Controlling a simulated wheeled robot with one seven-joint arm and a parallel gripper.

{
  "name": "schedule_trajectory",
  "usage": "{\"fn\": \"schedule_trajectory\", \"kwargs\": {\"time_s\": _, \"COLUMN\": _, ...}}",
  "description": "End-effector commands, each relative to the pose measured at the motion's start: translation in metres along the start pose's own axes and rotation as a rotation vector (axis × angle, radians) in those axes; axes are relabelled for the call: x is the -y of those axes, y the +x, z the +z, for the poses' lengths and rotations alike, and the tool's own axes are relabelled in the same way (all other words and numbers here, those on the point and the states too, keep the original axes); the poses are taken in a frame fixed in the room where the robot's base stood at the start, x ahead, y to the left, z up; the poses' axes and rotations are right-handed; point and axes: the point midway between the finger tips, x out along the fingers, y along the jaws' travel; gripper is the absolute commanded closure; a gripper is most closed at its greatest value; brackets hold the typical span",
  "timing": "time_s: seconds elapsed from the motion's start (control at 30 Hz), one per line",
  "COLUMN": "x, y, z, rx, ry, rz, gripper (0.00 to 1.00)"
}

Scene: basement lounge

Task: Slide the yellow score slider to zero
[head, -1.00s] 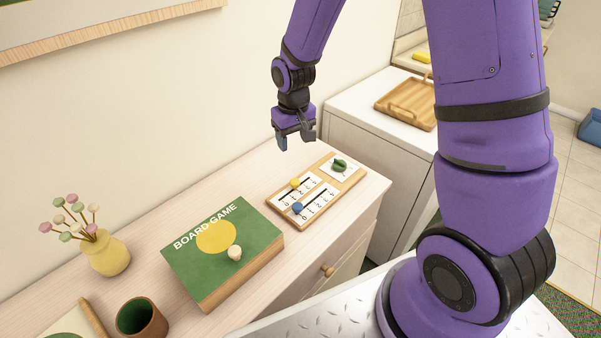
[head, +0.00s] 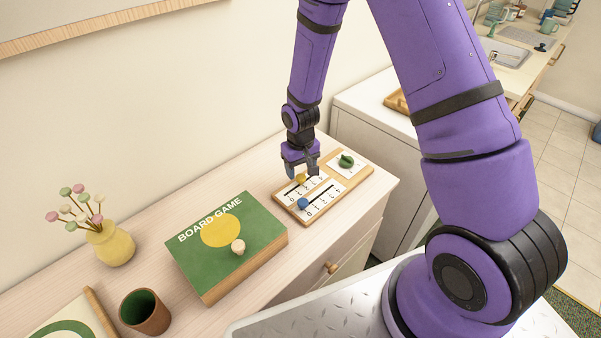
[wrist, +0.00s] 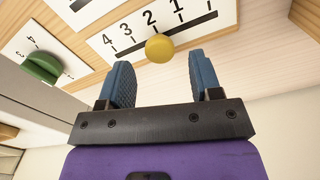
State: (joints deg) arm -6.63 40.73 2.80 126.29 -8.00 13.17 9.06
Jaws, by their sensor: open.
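The yellow score slider (head: 300,179) is a small round knob on the upper track of a wooden scoreboard (head: 362,177). In the wrist view the knob appears just beyond the gap between the fingertips (wrist: 161,62), with no visible contact. The fingers partly hide the upper track in the head view.
A blue slider (head: 303,202) sits on the parallel track in front. A green knob (head: 346,161) is at the board's far end. A green board game box (head: 225,245) with a pale piece on it lies left of the board. The wall runs behind the dresser (head: 150,290).

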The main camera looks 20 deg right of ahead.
Motion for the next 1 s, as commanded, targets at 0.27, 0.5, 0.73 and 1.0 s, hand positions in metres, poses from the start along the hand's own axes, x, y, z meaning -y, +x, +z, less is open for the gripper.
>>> {"fn": "schedule_trajectory", "kwargs": {"time_s": 0.27, "x": 0.0, "y": 0.02, "z": 0.0, "rx": 0.0, "ry": 0.0, "rz": 0.0, "gripper": 0.42}}
{"fn": "schedule_trajectory", "kwargs": {"time_s": 0.5, "x": 0.0, "y": 0.022, "z": 0.0, "rx": -0.001, "ry": -0.001, "rz": 0.0, "gripper": 0.42}}
{"fn": "schedule_trajectory", "kwargs": {"time_s": 0.73, "x": 0.0, "y": 0.021, "z": 0.0, "rx": -0.001, "ry": -0.001, "rz": 0.0, "gripper": 0.81}}
{"fn": "schedule_trajectory", "kwargs": {"time_s": 1.0, "x": 0.005, "y": 0.021, "z": 0.001, "rx": 0.0, "ry": -0.003, "rz": 0.0, "gripper": 1.0}}
